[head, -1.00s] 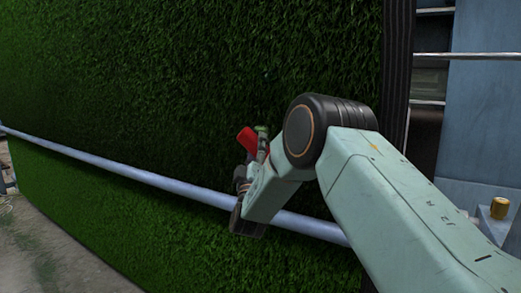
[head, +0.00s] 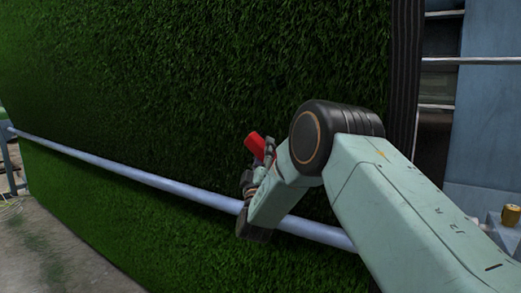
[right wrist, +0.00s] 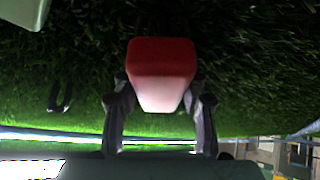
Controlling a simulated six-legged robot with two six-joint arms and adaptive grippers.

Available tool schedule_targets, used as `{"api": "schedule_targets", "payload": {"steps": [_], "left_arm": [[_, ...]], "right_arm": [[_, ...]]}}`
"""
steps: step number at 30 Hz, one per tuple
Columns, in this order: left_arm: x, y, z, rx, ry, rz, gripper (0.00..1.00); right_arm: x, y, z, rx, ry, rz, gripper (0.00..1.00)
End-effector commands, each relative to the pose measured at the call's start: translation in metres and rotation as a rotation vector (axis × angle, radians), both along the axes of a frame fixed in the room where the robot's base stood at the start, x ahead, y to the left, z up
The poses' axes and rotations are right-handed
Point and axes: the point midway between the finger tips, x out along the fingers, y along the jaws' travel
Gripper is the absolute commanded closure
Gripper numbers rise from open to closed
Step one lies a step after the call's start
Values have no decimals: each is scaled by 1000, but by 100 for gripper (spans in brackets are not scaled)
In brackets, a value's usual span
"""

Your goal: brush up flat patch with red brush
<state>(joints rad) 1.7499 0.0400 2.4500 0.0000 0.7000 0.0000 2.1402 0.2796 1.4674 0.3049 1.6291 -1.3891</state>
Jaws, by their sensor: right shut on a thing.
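The red brush (head: 255,145) shows in the head view as a red block just beyond my right forearm, in front of the upright turf wall (head: 220,70). In the right wrist view the red brush (right wrist: 162,72) sits between the two fingers of my right gripper (right wrist: 161,110), which is shut on it. The turf (right wrist: 240,60) fills the background there. Whether the brush touches the turf is unclear. A distinct flat patch cannot be picked out. My left gripper is not in view.
A pale blue horizontal rail (head: 130,180) runs across the turf, behind my right arm. A black ribbed edge (head: 403,70) bounds the turf at right, with blue metalwork (head: 490,120) beyond. Bare ground (head: 50,250) lies at lower left.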

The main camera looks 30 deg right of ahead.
Motion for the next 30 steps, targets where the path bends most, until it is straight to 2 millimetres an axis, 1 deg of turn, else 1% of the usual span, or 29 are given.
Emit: {"api": "schedule_targets", "payload": {"steps": [8, 18, 23, 30], "left_arm": [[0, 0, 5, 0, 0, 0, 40], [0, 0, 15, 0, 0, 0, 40], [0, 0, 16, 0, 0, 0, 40], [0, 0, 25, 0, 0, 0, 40]], "right_arm": [[-6, -3, 1, 0, -1, 0, 86], [-21, -9, 2, 0, -1, 0, 86], [-23, -10, 1, 0, -1, 1, 86], [-33, -15, 2, 0, -1, -1, 86]]}}
